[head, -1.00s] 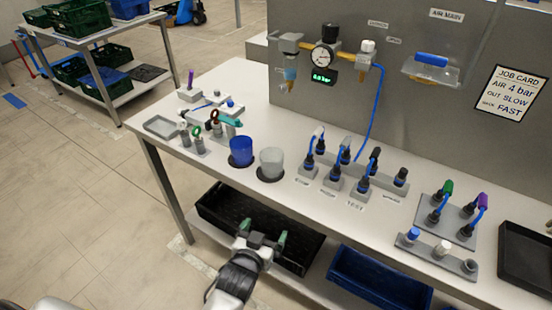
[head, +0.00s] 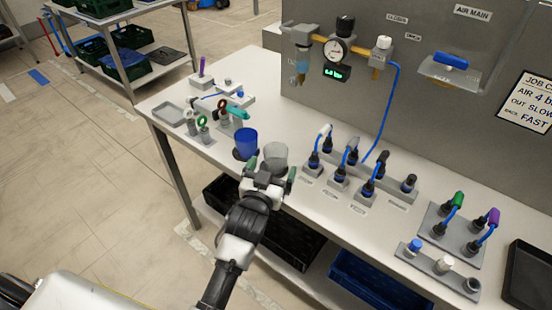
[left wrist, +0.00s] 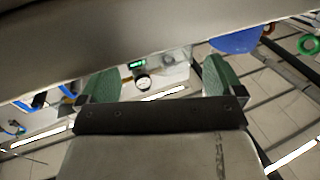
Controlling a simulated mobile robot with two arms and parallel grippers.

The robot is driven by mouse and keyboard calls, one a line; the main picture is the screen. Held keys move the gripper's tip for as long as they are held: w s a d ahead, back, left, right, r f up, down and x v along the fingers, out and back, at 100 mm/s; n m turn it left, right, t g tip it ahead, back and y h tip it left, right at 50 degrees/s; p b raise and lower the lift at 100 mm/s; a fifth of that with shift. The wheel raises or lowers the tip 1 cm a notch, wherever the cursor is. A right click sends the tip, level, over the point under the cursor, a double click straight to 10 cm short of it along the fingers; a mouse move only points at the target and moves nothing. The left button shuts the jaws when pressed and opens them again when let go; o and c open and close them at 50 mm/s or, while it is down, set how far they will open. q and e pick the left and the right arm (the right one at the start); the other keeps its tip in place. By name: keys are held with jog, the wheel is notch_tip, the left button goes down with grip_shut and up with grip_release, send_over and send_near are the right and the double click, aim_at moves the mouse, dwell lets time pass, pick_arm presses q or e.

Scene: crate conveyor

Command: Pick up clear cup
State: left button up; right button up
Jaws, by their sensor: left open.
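The clear cup (head: 275,153) stands upright on the bench top, just right of the blue cup (head: 246,142). My left gripper (head: 270,172) is open, with its green fingers at the bench's front edge, on the near side of the clear cup. The gripper partly covers the cup's lower part, and I cannot tell whether it touches. In the left wrist view the open green fingers (left wrist: 158,82) have nothing clearly held between them. The blue cup (left wrist: 236,40) shows there at upper right; the clear cup is hard to make out. My right gripper is not in view.
Hose fittings (head: 340,165) stand on the bench right of the cups. Small fixtures and a grey tray (head: 167,114) are at its left. The panel (head: 420,110) with a gauge rises behind. A black crate (head: 290,238) sits on the lower shelf.

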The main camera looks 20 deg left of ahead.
aim_at(279, 147)
pick_arm(q)
jog(key=shift+w, duration=0.45)
jog(key=w, duration=0.4)
jog(key=shift+w+a+p, duration=0.15)
jog(key=shift+a+p, duration=0.2)
jog(key=shift+p, duration=0.05)
jog(key=shift+w, duration=0.2)
jog(key=c, duration=1)
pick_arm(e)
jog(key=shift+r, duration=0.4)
pick_arm(q)
jog(key=shift+r, duration=0.1)
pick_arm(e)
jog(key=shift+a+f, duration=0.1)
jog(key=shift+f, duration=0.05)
